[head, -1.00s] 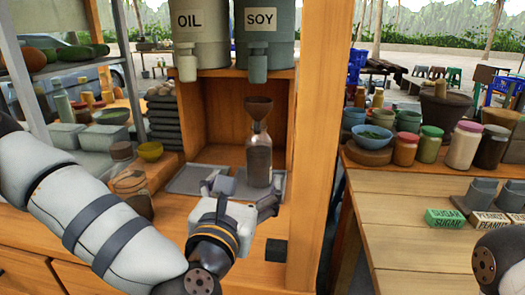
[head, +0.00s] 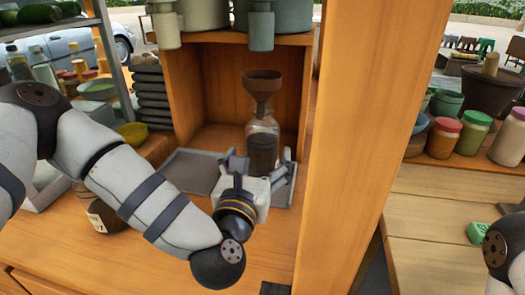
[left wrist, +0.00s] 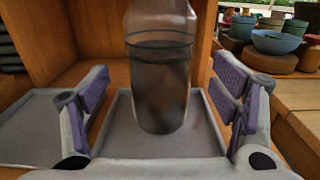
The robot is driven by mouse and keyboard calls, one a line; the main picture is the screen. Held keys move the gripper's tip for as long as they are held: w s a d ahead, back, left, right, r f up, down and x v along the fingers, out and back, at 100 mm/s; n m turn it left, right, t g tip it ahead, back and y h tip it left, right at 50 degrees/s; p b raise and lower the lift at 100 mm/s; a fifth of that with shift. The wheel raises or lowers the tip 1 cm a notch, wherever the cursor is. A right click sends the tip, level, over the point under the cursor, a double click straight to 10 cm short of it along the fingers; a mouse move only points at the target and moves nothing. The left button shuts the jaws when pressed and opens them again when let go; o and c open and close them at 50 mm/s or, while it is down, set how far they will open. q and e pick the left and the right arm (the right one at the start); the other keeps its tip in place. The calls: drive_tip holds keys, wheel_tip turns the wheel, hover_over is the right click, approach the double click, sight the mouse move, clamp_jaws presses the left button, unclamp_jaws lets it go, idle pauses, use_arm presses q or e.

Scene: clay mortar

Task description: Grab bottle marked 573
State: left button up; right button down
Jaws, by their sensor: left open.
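A clear bottle with dark contents (head: 263,148) stands upright on a grey tray in the wooden niche, with a brown funnel (head: 263,84) in its neck. It also shows in the left wrist view (left wrist: 160,90), centred between the fingers. I see no number on it. My left gripper (head: 262,170) is open in front of the bottle, one finger to each side. In the left wrist view the fingers (left wrist: 163,90) stand clear of the glass. A second jar with a pale label (head: 103,215) is partly hidden behind my left arm; its label is unreadable. My right gripper is out of view.
A grey tray (head: 190,172) lies left of the bottle. Two dispensers (head: 278,18) hang above the niche. A thick wooden post (head: 355,140) stands to the right.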

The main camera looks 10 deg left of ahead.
sight(262, 146)
use_arm(q)
drive_tip(key=w, duration=0.4)
drive_tip(key=shift+w, duration=0.25)
drive_tip(key=c, duration=1.5)
drive_tip(key=shift+c, duration=0.2)
drive_tip(key=shift+r, duration=0.1)
